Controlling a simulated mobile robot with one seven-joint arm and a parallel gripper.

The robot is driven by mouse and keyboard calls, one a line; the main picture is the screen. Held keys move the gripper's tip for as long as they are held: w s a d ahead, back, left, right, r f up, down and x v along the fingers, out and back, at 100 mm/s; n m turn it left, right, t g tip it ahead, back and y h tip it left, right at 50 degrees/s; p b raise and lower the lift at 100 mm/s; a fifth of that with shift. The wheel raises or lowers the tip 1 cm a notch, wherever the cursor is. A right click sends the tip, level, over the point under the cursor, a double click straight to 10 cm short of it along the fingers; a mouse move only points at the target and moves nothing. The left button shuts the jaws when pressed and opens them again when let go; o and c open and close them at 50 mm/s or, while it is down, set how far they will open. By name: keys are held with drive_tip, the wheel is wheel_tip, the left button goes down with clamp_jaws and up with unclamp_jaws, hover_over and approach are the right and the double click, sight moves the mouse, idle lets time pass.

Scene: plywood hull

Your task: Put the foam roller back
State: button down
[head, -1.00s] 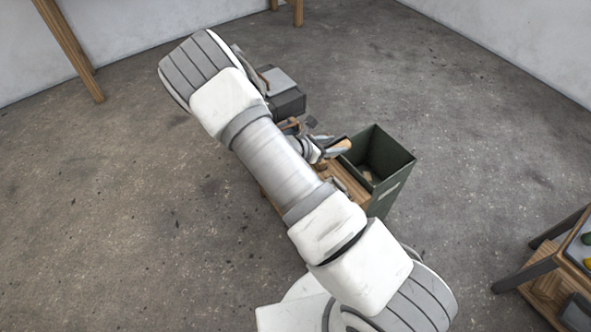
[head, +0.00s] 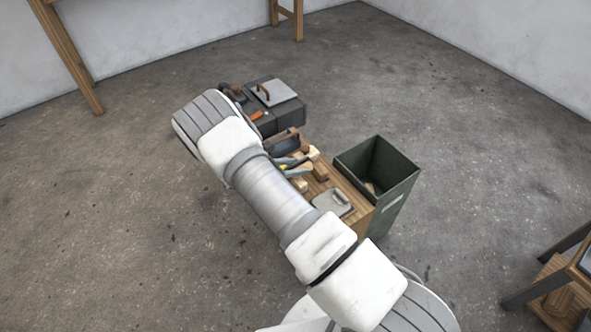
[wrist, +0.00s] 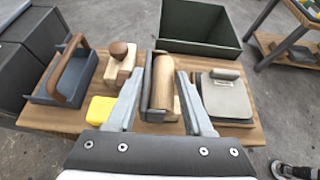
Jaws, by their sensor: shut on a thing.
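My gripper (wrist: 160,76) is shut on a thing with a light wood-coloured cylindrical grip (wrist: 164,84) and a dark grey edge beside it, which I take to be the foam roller. It stands between the two fingers in the wrist view, over the wooden bench top. The wooden bench (wrist: 62,117) also shows in the head view (head: 347,188).
On the bench are a blue-grey tray with a brown handle (wrist: 45,90), wooden blocks with a brown knob (wrist: 120,66), a yellow block (wrist: 100,110) and a grey flat-handled tool (wrist: 226,97). A green bin (head: 400,190) stands beside it. Dark boxes (head: 288,117) stand behind.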

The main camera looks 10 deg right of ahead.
drive_tip(key=shift+f, duration=0.35)
drive_tip(key=shift+f+b, duration=0.5)
drive_tip(key=shift+f, duration=0.05)
drive_tip(key=shift+c, duration=1.4)
unclamp_jaws()
